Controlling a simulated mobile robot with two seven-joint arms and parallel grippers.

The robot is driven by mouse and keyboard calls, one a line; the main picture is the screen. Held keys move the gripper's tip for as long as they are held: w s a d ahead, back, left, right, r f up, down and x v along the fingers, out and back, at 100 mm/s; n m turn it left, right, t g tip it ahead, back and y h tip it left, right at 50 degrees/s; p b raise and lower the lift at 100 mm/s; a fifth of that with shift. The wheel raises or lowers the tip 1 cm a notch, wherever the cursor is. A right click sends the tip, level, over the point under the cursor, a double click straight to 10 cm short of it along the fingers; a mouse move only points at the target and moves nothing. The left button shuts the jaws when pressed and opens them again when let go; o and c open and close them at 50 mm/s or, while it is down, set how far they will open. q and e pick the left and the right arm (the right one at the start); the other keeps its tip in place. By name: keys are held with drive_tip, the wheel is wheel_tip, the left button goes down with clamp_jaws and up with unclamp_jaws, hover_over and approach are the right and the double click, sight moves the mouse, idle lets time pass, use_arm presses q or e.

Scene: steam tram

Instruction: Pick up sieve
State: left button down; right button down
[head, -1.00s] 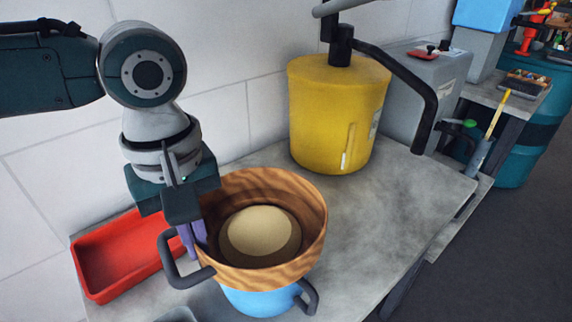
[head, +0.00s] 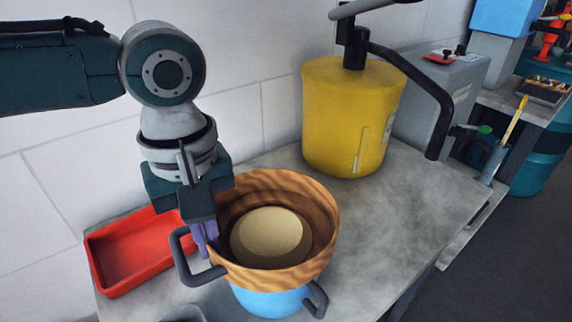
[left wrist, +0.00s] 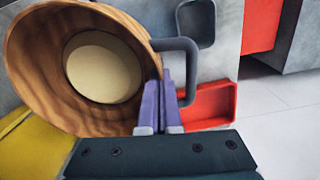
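The sieve (head: 322,205) is a round, wooden-rimmed bowl shape with a pale round patch inside. It sits on top of a blue pot (head: 268,300) with dark handles. My left gripper (head: 206,240) points down at the sieve's left rim, its purple fingers close together. In the left wrist view the sieve (left wrist: 32,62) fills the upper left. There the gripper (left wrist: 160,85) has one finger on the inner side of the rim and one outside, with almost no gap, so it looks shut on the rim. My right gripper is not in view.
A red tray (head: 130,262) lies left of the pot on the grey worktop (head: 400,215). A yellow drum (head: 345,125) with a dark bent lever (head: 415,85) stands behind to the right. The wall is close behind. The worktop right of the pot is clear.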

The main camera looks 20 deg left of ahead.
use_arm(q)
wheel_tip(320, 180, up, 20)
drive_tip(key=p, duration=0.2)
idle(0.4)
drive_tip(key=shift+f+b, duration=1.2)
drive_tip(key=shift+f, duration=4.75)
drive_tip(key=shift+f+b, duration=0.95)
drive_tip(key=shift+f, duration=1.9)
